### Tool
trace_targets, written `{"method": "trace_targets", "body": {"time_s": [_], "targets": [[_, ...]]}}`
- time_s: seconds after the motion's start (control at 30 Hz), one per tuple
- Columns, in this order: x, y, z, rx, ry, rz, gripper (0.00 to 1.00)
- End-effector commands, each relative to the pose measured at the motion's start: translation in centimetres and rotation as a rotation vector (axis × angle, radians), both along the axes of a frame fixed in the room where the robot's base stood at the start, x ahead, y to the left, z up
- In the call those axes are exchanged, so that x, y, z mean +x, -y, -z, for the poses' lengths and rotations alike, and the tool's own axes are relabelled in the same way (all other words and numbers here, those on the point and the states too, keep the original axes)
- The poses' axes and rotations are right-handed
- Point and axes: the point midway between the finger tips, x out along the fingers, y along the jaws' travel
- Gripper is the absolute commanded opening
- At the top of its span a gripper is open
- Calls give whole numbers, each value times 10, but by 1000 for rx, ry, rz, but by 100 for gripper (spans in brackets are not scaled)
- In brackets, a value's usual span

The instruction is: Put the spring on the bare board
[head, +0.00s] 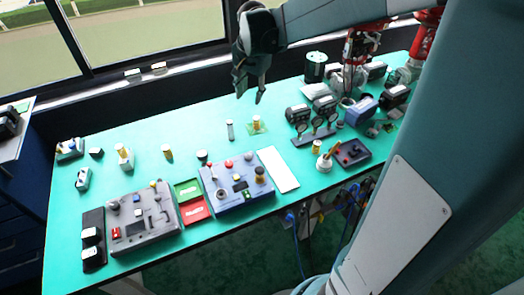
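My gripper (249,97) hangs open and empty above the back middle of the teal table. Below it, a small grey upright cylinder (230,130), possibly the spring, stands on the table; coils are too small to make out. To its right, a small green board (250,131) lies flat with a yellow, white-topped piece on it. A plain white rectangular board (278,170) lies bare near the front edge, right of the blue-grey control box. I cannot tell for sure which of these is the bare board. My gripper touches none of them.
The blue-grey control box (236,188) and a grey box (145,218) stand along the front, with green and red trays (194,212) between. Gauges on a stand (313,135) and a dark tray (352,153) are at right.

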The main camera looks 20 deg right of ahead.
Motion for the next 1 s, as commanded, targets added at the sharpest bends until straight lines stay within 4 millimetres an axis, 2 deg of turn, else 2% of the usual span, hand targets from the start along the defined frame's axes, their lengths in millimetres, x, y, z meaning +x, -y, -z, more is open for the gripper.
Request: {"method": "trace_targets", "body": {"time_s": [0.4,0.7,1.0], "targets": [[-71,-28,-36,-61,81,-214,36],[-121,-46,-49,-115,139,-367,36],[-171,-60,-55,-176,196,-516,36]]}}
